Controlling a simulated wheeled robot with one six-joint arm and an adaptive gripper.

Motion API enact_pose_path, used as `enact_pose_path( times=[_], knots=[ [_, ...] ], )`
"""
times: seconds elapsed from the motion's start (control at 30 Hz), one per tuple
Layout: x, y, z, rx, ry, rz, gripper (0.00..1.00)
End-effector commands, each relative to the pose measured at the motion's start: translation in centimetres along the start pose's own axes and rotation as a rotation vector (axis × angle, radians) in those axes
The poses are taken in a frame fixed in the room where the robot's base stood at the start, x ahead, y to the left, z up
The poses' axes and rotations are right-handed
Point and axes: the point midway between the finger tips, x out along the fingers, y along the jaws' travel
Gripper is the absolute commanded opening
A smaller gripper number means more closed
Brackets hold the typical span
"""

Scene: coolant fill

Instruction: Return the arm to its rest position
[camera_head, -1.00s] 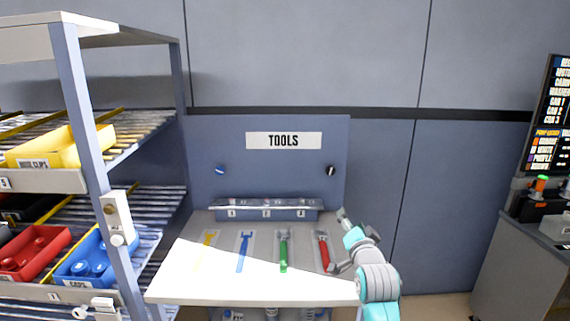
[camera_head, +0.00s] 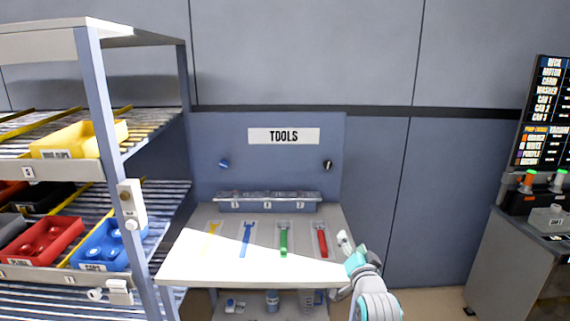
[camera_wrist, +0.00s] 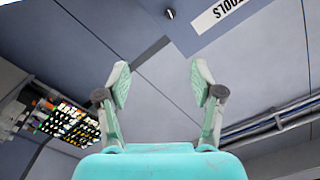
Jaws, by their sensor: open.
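My gripper (camera_head: 340,266) shows at the lower right of the head view, at the right edge of the tool bench (camera_head: 225,270). In the wrist view my gripper (camera_wrist: 160,85) has its two fingers spread wide, with nothing between them. Beyond the fingers are the wall panels and the upside-down TOOLS sign (camera_wrist: 222,12). The arm comes up from the bottom edge of the head view; most of it is out of view.
Yellow, blue, green and red (camera_head: 321,240) tools lie on the bench. A shelf rack with a yellow bin (camera_head: 80,140), a red bin (camera_head: 45,240) and a blue bin (camera_head: 105,245) stands left. A grey cabinet (camera_head: 510,265) stands right. The wall between is clear.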

Motion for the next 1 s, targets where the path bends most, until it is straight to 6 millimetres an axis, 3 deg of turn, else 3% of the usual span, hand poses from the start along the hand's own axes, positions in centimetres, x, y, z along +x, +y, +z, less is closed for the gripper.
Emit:
enact_pose_path(
  times=[0.17, 0.37, 0.7, 1.0],
  knots=[
    [-2.4, 2.2, 2.8, -0.029, -0.012, 0.009, 0.67],
    [-7.2, 5.7, 7.2, -0.083, -0.032, 0.023, 0.67],
    [-19.0, 11.3, 14.3, -0.201, -0.070, 0.044, 0.67],
    [-30.2, 14.2, 17.9, -0.306, -0.108, 0.060, 0.67]
  ],
)
